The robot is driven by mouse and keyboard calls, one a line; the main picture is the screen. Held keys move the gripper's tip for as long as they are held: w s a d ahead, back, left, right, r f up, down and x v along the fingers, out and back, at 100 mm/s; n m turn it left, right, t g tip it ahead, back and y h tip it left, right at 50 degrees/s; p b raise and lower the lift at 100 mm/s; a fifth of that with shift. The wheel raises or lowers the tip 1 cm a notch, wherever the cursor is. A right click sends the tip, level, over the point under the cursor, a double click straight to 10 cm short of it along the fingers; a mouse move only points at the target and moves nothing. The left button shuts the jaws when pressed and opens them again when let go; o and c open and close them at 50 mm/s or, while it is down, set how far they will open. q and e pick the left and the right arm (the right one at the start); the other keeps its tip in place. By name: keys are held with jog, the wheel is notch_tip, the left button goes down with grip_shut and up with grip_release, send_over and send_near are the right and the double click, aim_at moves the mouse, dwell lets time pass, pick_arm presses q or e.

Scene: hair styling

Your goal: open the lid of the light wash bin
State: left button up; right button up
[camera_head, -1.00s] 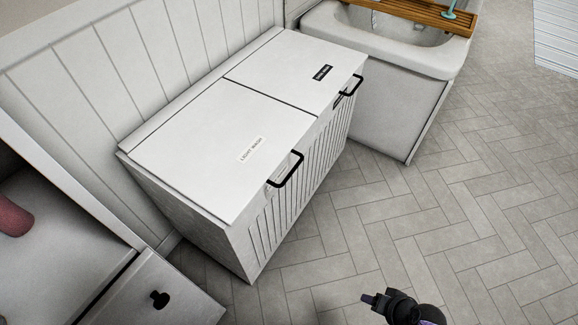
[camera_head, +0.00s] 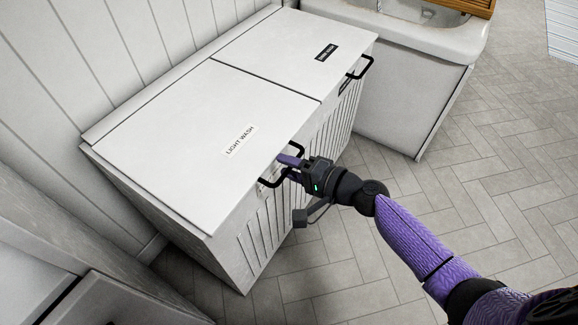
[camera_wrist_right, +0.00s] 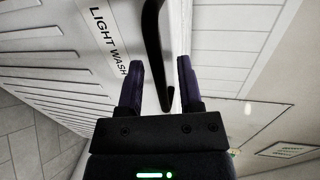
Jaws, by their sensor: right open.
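The light wash bin is the near half of a white double hamper. A black handle (camera_head: 268,183) sticks out from the lid's front edge. My right gripper (camera_head: 287,167) is open at this handle. In the right wrist view the handle (camera_wrist_right: 154,50) runs between the two purple fingers (camera_wrist_right: 160,80), with a gap to each finger. My left gripper is not in view.
The second lid (camera_head: 290,50), with a dark label and its own black handle (camera_head: 361,68), is shut beside it. A white bathtub (camera_head: 415,75) stands beyond. A cabinet (camera_head: 110,300) is at lower left. Tiled floor (camera_head: 500,180) is clear at right.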

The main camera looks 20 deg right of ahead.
grip_shut()
dwell(1.4)
